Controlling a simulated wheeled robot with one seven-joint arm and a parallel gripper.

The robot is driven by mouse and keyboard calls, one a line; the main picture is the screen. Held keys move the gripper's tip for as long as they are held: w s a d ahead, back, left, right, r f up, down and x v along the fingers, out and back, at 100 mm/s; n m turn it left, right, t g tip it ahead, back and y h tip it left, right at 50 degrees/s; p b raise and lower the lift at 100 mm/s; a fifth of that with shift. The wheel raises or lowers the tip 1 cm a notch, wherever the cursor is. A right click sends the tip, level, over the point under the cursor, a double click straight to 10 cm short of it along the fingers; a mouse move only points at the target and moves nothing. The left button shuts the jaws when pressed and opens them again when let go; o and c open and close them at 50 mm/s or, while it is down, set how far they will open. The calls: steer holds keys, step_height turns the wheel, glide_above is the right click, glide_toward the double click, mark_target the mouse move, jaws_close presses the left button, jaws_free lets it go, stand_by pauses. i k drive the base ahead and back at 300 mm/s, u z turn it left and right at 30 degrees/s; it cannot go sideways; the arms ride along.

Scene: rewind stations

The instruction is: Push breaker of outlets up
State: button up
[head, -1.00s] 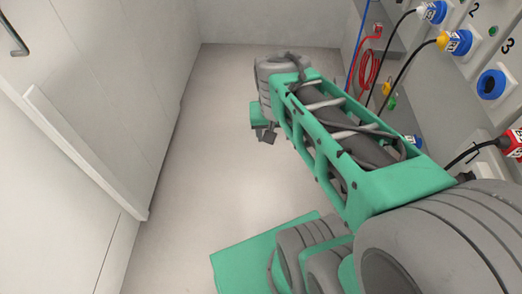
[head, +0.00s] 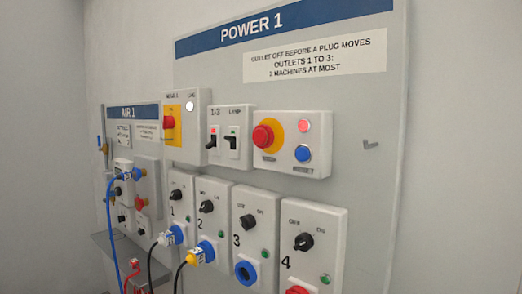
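The breaker marked 1-3 (head: 211,141) is in the middle of the POWER 1 panel in the head view. Its small black lever sits low, with a red mark above it. The breaker marked LAMP (head: 232,142) is just to its right in the same white housing, with a green mark showing. Below are the outlets, each with a black knob: outlet 1 (head: 179,190), outlet 2 (head: 213,197) and outlet 3 (head: 254,225). Blue and yellow plugs sit at outlets 1 and 2; the blue socket of outlet 3 is empty. My gripper is out of view.
A red push button on yellow (head: 265,136) with a red lamp and a blue button stands right of the breakers. Another red knob (head: 169,122) is to their left. Outlet 4 (head: 302,250) is lower right. The AIR 1 panel (head: 133,112), hoses and a grey shelf are left.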

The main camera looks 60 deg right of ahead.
mark_target(210, 145)
steer(key=z, duration=1.7)
steer(key=k, duration=1.25)
steer(key=u, duration=0.8)
steer(key=i, duration=0.7)
steer(key=u, duration=0.55)
steer(key=i, duration=0.65)
steer(key=z, duration=0.2)
